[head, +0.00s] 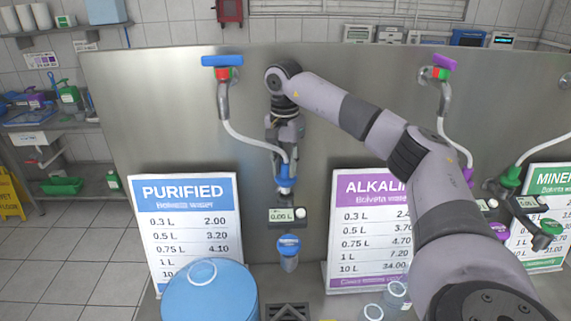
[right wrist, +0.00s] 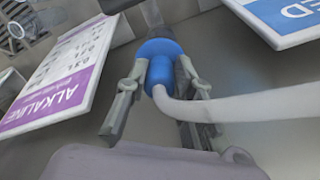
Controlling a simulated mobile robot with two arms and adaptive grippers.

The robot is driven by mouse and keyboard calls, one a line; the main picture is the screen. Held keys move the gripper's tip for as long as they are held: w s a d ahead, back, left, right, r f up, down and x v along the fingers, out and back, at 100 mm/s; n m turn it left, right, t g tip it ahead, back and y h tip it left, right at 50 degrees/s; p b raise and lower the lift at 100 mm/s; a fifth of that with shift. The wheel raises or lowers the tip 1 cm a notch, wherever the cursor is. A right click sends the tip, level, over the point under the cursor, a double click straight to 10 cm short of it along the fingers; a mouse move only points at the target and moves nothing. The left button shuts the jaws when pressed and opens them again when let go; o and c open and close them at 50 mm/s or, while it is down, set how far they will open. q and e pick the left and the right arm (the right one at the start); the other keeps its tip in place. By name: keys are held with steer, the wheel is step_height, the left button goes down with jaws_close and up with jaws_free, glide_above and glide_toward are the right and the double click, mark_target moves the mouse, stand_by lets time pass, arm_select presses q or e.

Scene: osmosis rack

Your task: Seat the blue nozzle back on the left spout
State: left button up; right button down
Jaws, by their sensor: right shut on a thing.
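The blue nozzle (head: 287,180) hangs on the end of a white hose at the left station. My right gripper (head: 286,163) reaches it from above and is shut on it. In the right wrist view the blue nozzle (right wrist: 162,62) sits between the two fingers, with the white hose (right wrist: 235,108) leaving its side. Just below the nozzle is the left spout's dark holder with a 0.00 L display (head: 286,215). I cannot tell whether the nozzle touches the holder. A blue-ringed clear piece (head: 288,246) is below the holder. My left gripper is not in view.
A PURIFIED price board (head: 188,220) stands left and an ALKALINE board (head: 366,220) right of the spout. A blue barrel (head: 210,296) is at the lower left. A steel panel (head: 170,120) rises behind. Small clear containers (head: 397,292) stand at the lower right.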

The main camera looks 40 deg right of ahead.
mark_target(286, 175)
steer(key=shift+f, duration=0.15)
steer(key=shift+f+b, duration=0.5)
steer(key=shift+f, duration=0.45)
steer(key=shift+f, duration=0.15)
steer(key=shift+f, duration=0.35)
stand_by(0.3)
steer(key=c, duration=1.3)
jaws_free()
steer(key=o, duration=0.7)
steer(key=shift+c, duration=0.2)
